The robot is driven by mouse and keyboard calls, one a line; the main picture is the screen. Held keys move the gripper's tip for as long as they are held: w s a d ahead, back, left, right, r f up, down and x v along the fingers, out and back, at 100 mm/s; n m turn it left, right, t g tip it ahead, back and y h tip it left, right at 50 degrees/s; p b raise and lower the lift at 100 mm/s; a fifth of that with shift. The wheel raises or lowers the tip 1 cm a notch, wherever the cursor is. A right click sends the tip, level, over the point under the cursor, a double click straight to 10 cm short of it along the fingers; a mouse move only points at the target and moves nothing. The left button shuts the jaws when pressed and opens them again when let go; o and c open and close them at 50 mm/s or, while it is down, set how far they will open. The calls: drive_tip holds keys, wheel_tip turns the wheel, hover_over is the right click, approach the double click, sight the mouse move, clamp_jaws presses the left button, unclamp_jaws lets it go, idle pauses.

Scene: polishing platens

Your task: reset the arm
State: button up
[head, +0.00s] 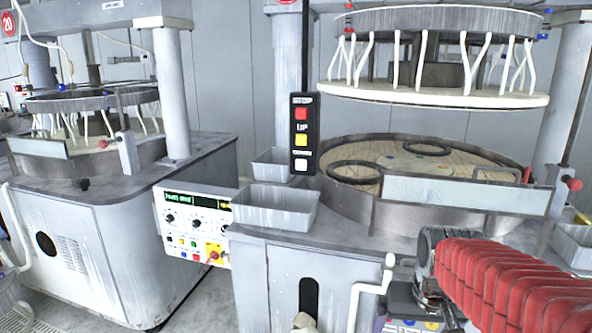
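My arm, in a red ribbed sleeve with a dark grey metal joint at its end, comes in from the lower right of the head view. It is in front of the near polishing machine (255,262), at the right end of its front. I cannot make out gripper fingers in this view. Nothing is seen held.
A round platen (450,165) with dark rings lies below a raised upper plate (435,93) with white hoses. A hanging button box (303,133), grey bins (275,207), a control panel (195,226) and a white bent pipe (370,290) stand near. A second machine (85,235) is left.

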drive_tip(key=s+a+r+n+t, duration=0.1)
drive_tip(key=s+a, duration=0.5)
drive_tip(key=s, duration=0.6)
drive_tip(key=shift+s+a+r+n+t+y, duration=0.15)
drive_tip(key=shift+a+r+n+t+y, duration=0.2)
drive_tip(key=shift+r+t, duration=0.3)
drive_tip(key=shift+d, duration=0.1)
idle(1.0)
